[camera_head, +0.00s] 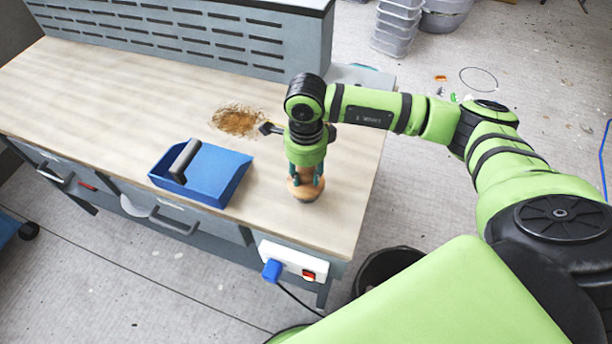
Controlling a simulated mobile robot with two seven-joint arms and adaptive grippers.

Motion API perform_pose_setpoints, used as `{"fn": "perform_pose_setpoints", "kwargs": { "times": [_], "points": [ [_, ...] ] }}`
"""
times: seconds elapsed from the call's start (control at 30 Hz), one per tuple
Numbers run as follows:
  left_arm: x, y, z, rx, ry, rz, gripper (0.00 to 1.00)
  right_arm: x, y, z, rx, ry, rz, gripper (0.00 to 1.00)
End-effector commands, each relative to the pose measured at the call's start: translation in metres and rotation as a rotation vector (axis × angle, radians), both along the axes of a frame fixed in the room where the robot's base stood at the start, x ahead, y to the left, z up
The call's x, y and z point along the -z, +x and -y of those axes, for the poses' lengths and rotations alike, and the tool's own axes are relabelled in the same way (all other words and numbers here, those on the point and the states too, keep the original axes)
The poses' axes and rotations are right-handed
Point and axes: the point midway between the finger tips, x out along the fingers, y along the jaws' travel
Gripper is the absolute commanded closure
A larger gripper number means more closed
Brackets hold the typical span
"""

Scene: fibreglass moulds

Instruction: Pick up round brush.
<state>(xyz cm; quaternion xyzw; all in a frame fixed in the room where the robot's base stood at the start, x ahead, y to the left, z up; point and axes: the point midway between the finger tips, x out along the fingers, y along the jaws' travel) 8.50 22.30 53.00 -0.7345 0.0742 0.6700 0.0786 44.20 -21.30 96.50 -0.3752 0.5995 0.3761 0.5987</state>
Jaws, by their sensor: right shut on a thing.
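The round brush (306,190) has a light wooden body and is upright at the right part of the workbench, near its front edge. My right gripper (306,175) points down over it and is shut on its upper part. The brush's top is partly hidden by the fingers. I cannot tell whether its underside touches the bench top. My left gripper is not in view.
A blue dustpan (218,176) with a dark handle lies left of the brush on the workbench (110,85). Brown dust (238,121) lies behind it. A power box with a blue plug (272,270) is on the bench front. A black bin (385,265) stands below.

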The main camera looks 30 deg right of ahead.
Motion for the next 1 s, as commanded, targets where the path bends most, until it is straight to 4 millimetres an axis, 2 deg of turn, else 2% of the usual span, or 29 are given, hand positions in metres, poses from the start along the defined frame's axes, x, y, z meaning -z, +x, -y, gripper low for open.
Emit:
{"fn": "perform_pose_setpoints", "kwargs": {
  "times": [0.17,0.6,0.8,1.0],
  "points": [
    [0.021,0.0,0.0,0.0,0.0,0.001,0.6,-0.028,-0.001,0.0,-0.003,0.0,0.009,1.0],
    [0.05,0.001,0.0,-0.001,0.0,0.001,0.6,-0.079,-0.088,0.007,-0.003,-0.002,0.006,1.0],
    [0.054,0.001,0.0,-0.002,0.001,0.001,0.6,-0.094,-0.11,0.008,-0.001,0.0,0.004,1.0],
    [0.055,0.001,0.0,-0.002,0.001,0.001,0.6,-0.098,-0.116,0.008,-0.001,-0.001,0.002,1.0]
  ]
}}
